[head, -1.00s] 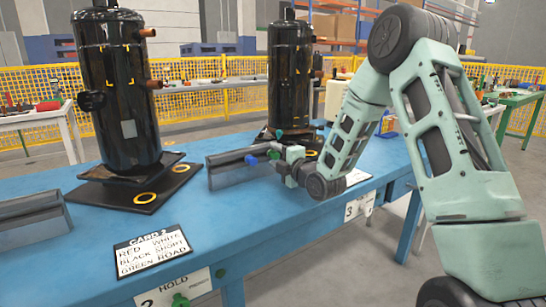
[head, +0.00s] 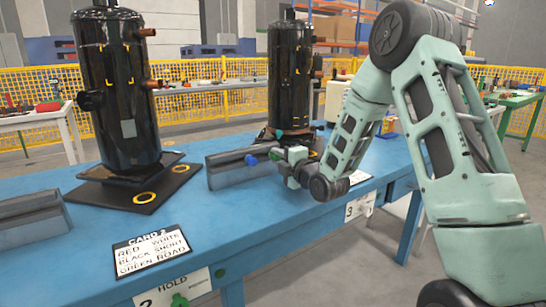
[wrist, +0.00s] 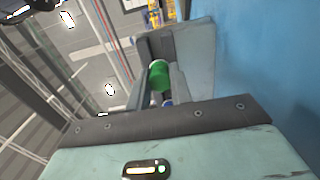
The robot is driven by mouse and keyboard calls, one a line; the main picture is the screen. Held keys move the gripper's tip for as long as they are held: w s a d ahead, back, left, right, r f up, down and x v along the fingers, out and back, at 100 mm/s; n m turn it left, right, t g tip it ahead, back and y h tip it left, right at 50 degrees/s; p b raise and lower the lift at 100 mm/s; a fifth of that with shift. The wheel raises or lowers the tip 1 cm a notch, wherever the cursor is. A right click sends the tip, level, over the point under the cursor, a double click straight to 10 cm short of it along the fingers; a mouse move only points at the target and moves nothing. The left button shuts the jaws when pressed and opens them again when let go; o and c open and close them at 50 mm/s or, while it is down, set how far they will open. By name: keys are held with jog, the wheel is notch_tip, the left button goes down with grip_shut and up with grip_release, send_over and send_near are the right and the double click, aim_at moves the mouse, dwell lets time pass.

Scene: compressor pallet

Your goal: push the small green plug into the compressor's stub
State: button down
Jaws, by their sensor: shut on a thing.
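My gripper (head: 277,158) is over the grey tray (head: 228,176) on the blue bench. In the wrist view my gripper (wrist: 162,84) is shut on the small green plug (wrist: 160,75), a short green cylinder between the fingers. The plug also shows as a green spot in the head view (head: 275,154). A black compressor (head: 118,100) with copper stubs (head: 152,84) stands upright on a dark base at left. A second black compressor (head: 290,75) stands farther back, behind my gripper. The held plug is apart from the left compressor's stubs.
A blue plug (head: 250,160) is at the tray's top edge, close to my gripper. Another tray (head: 30,220) lies at the left. A card (head: 152,253) lies near the front edge. The bench (head: 225,225) is clear in front of the tray.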

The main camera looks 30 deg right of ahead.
aim_at(278, 157)
jog(key=shift+s+d+b, duration=0.1)
jog(key=shift+s+b, duration=0.55)
jog(key=shift+s, duration=1.9)
